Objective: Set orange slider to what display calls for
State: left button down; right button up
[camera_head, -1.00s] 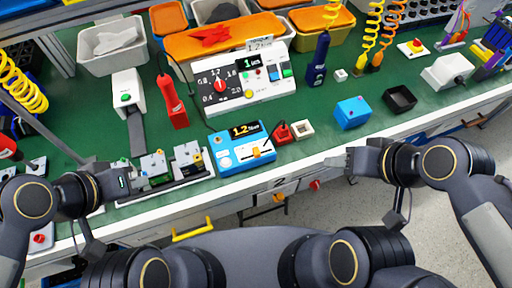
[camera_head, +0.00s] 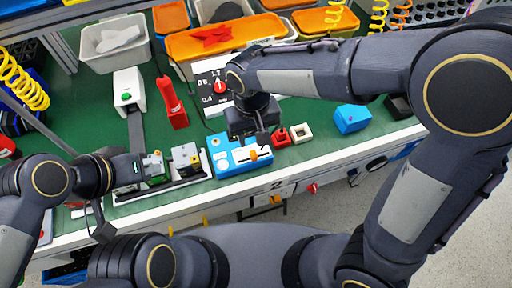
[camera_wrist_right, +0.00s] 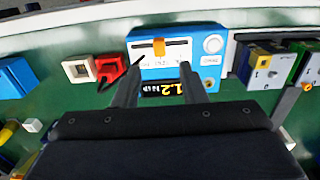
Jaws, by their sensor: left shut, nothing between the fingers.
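The blue slider box (camera_head: 223,168) sits near the table's front edge. Its orange slider (camera_head: 253,155) shows just below my right gripper (camera_head: 262,140), which hangs over the box's back part. In the right wrist view, the box appears upside down, with the orange slider (camera_wrist_right: 158,47) on its slot beyond and between the fingertips. The right fingers (camera_wrist_right: 161,66) are apart, with nothing held. My left gripper (camera_head: 135,171) is shut and empty, left of the box.
A rail fixture with small modules (camera_head: 186,158) stands directly left of the box. A red part (camera_head: 281,137) and a white square part (camera_head: 301,133) lie to its right. A blue block (camera_head: 352,118) is further right. My right arm covers much of the white dial panel (camera_head: 207,77).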

aim_at(254, 153)
notch_tip(254, 153, down, 8)
jog(key=shift+r, duration=0.25)
grip_shut()
dwell(0.3)
